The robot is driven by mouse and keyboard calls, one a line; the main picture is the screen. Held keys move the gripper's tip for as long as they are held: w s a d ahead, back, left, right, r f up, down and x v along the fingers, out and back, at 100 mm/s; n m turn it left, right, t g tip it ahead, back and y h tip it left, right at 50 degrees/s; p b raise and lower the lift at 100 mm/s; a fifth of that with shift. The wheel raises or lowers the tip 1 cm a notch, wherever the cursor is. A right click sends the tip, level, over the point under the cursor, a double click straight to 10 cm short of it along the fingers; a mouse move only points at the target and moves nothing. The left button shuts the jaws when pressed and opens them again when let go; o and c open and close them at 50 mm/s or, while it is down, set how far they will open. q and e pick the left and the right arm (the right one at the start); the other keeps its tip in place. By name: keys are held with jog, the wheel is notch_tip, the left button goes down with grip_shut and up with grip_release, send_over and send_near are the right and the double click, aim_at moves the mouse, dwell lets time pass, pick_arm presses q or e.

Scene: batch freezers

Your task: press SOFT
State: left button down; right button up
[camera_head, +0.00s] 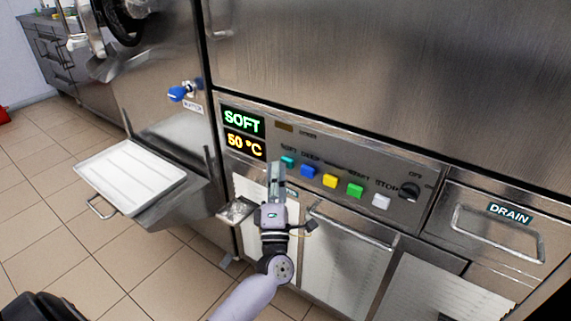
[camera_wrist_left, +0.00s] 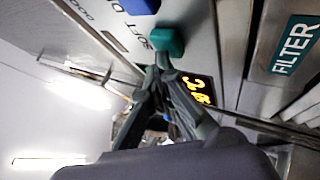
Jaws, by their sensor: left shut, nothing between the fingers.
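The teal button (camera_head: 288,161) is the leftmost in a row on the steel machine's panel, under a small label that reads SOFT. It also shows in the left wrist view (camera_wrist_left: 167,41), beside the SOFT lettering. My left gripper (camera_head: 277,168) is shut and empty, its fingertips at the lower left of the teal button. In the left wrist view the fingertips (camera_wrist_left: 162,62) meet right at the button's edge; I cannot tell whether they touch it. The display (camera_head: 243,132) reads SOFT in green and 50 °C in yellow. My right gripper is not in view.
Blue (camera_head: 308,171), yellow (camera_head: 330,181), green (camera_head: 355,190) and white (camera_head: 381,201) buttons follow to the right, then a black knob (camera_head: 409,191). A DRAIN drawer (camera_head: 498,228) is at far right. A white tray (camera_head: 131,172) sticks out at left over open tiled floor.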

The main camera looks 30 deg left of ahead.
pick_arm(q)
jog(key=shift+s, duration=0.75)
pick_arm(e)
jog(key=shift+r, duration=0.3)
pick_arm(q)
jog(key=shift+s+a+p, duration=0.2)
jog(key=shift+s+p, duration=0.75)
jog(key=shift+s, duration=1.55)
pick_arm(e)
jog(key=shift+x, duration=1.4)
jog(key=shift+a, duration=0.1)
